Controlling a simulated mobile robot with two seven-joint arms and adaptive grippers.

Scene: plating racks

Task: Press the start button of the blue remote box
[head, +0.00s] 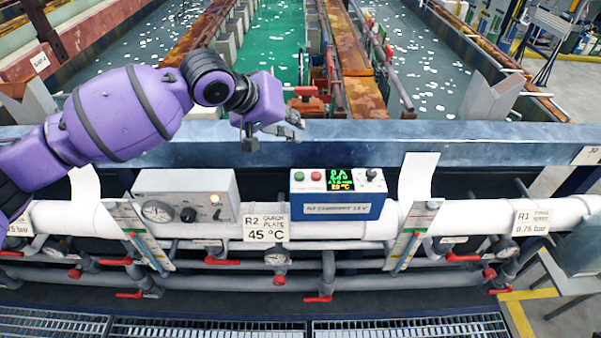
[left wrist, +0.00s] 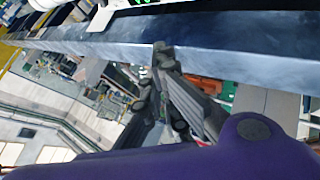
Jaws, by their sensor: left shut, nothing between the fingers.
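The blue remote box (head: 337,207) sits on the white pipe at the middle of the head view. Its pale top panel carries a green button (head: 299,176), a red button (head: 316,176), a lit display (head: 341,180) and a black knob (head: 371,174). My left gripper (head: 298,127) is shut and empty. In the head view it appears above the box's left part, in front of the blue rail, apart from the buttons. In the left wrist view the closed fingers (left wrist: 160,52) show against the rail; the buttons cannot be made out there. My right gripper is out of view.
A grey control box (head: 186,202) with a gauge and knob stands left of the blue box. The blue rail (head: 450,145) runs behind both. Upright gauge plates (head: 409,240) flank them. Pipes with red valve handles (head: 318,299) run below. Liquid-filled tanks lie behind the rail.

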